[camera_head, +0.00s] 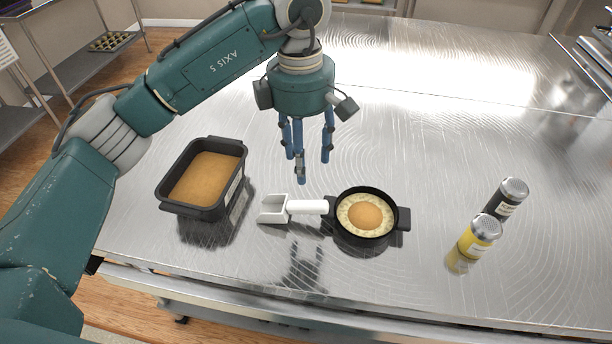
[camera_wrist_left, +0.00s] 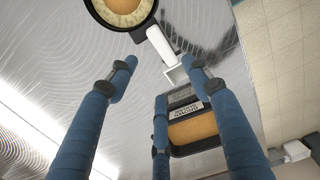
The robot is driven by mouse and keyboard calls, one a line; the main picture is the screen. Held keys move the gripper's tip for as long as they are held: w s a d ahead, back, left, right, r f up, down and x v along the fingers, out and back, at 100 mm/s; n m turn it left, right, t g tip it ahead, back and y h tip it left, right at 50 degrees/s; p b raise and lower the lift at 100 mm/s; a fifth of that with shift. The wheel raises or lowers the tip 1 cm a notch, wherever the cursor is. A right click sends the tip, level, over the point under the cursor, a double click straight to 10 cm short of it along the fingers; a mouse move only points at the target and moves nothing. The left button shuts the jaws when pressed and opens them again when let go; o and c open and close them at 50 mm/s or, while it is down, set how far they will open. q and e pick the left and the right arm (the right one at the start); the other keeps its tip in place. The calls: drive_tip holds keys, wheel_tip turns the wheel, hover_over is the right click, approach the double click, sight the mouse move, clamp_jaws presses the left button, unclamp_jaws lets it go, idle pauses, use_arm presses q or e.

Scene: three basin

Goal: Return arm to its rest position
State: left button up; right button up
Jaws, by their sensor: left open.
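My left arm (camera_head: 200,65) reaches in from the left over the steel table. My left gripper (camera_head: 305,160) hangs fingers-down above the table, behind the white scoop. Its blue fingers are spread and hold nothing; they also show in the left wrist view (camera_wrist_left: 160,78). The white scoop (camera_head: 306,207) lies on the table between the black bin and the black pan, its handle end at the pan. The scoop also shows in the left wrist view (camera_wrist_left: 161,45). My right gripper is not in view.
A black bin (camera_head: 166,206) of brown powder stands on the left. A small black pan (camera_head: 366,239) holds a pale ring with a brown mound. A dark shaker (camera_head: 509,196) and a yellow shaker (camera_head: 479,240) stand on the right. The table's back is largely clear.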

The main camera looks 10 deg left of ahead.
use_arm(q)
drive_tip(key=shift+r, duration=0.4)
